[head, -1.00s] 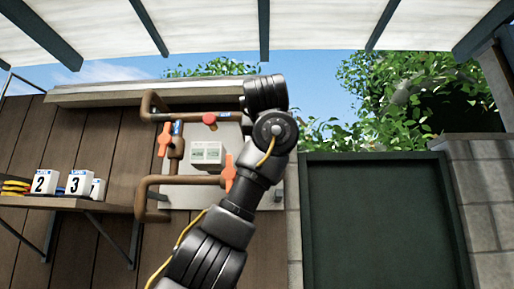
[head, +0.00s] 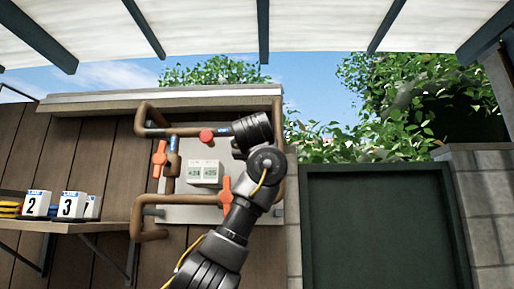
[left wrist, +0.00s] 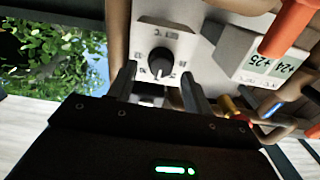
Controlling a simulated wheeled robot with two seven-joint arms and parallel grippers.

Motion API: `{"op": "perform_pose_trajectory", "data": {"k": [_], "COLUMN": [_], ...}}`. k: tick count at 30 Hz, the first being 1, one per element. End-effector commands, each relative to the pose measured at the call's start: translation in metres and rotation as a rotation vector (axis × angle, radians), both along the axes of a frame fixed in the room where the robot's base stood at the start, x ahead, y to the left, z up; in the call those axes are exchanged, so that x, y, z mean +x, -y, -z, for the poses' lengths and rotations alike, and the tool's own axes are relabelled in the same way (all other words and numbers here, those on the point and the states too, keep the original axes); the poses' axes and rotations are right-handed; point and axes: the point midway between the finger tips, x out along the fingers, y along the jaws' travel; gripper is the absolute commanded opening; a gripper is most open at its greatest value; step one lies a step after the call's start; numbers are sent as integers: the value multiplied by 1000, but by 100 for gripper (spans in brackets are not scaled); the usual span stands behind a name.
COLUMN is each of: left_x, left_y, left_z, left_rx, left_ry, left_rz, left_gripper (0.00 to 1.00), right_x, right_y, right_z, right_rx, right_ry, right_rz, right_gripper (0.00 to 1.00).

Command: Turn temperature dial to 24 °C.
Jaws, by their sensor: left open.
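The temperature dial (left wrist: 160,62) is a dark round knob with a pointer on a white plate marked with numbers and °C, seen tilted in the left wrist view. Its exact setting is too small to read. My left gripper (left wrist: 158,73) is open, its two fingers on either side of the dial in the picture; I cannot tell whether they touch it. A white display box (left wrist: 268,58) beside it seems to read +24 and +25; it also shows in the head view (head: 205,173). In the head view my left arm hides the dial. My right gripper is not in view.
Copper pipes (head: 150,199) frame the pale panel. Orange valve handles (head: 160,158) (head: 226,195) and a red knob (head: 206,135) stick out near my arm. A shelf (head: 100,226) with number blocks (head: 71,205) is at left. A dark green door (head: 380,230) is at right.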

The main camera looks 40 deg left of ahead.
Motion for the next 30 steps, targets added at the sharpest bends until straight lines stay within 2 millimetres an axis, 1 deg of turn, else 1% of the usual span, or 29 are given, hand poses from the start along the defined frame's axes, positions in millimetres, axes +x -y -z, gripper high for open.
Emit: {"op": "perform_pose_trajectory", "data": {"k": [1,3,14,15,24,25,30], "left_x": [4,7,10,10,10,10,10], "left_y": [-3,-5,-8,-8,-8,-8,-8], "left_z": [-3,-2,1,1,1,1,1], "left_rx": [-1,-1,-1,-1,-1,-1,-8], "left_ry": [0,0,1,1,1,1,6], "left_rz": [1,1,0,0,0,0,1], "left_gripper": [50,50,50,49,10,7,7], "right_x": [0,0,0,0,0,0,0], "right_y": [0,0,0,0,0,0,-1], "right_z": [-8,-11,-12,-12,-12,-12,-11], "right_rx": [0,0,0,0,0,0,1], "right_ry": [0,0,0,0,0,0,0], "right_rz": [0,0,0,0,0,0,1], "right_gripper": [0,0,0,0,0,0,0]}}
